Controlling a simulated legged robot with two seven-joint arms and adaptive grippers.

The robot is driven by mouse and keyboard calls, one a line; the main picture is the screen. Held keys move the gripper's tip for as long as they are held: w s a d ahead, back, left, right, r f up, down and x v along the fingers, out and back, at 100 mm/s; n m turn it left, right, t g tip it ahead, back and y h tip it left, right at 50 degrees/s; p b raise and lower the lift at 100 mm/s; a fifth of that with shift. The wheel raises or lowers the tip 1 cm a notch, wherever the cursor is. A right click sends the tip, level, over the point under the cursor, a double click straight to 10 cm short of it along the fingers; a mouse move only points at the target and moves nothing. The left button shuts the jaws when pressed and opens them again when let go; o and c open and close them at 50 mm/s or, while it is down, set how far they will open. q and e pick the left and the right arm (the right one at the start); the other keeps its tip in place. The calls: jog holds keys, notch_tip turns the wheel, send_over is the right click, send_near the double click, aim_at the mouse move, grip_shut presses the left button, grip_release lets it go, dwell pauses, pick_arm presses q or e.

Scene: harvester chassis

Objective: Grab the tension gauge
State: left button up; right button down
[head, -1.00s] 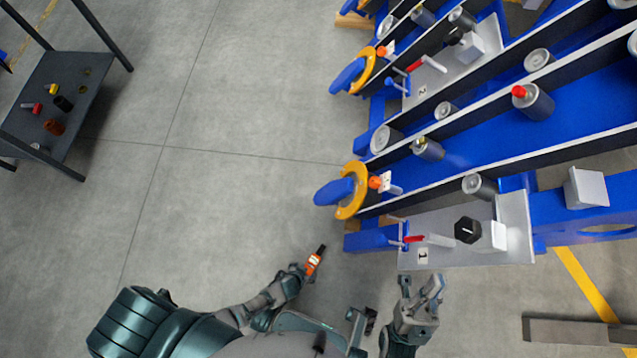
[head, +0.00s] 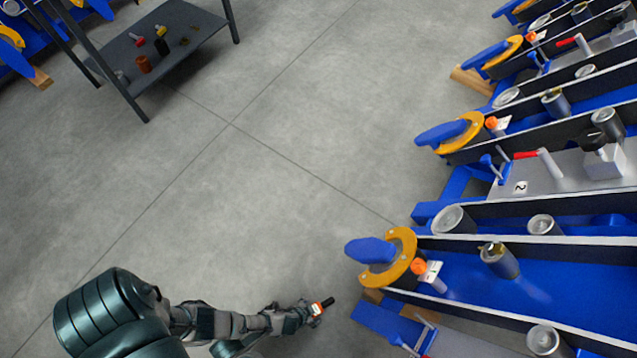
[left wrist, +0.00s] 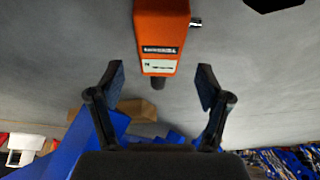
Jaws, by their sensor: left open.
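An orange instrument with a white label and a black tip, which looks like the tension gauge (left wrist: 162,35), shows at top centre in the left wrist view. Its tip lies between the tips of my left gripper (left wrist: 161,76), whose two fingers are spread apart and not closed on it. In the head view the gauge (head: 321,307) is a small orange and black piece at the end of my left gripper (head: 308,312), over the floor. I cannot tell what holds the gauge. My right gripper is out of view.
The blue harvester chassis (head: 590,275), with yellow rings and blue handles, fills the right side. A dark table (head: 195,30) with small red, yellow, black and brown parts stands at upper left. The grey floor between them is clear.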

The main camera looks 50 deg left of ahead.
aim_at(317, 309)
pick_arm(q)
notch_tip(317, 309, down, 4)
jog(key=shift+r+b, duration=0.2)
jog(key=shift+b, duration=0.65)
jog(key=shift+w+d+f, duration=0.1)
jog(key=shift+w+d, duration=0.05)
jog(key=shift+w, duration=0.4)
grip_shut()
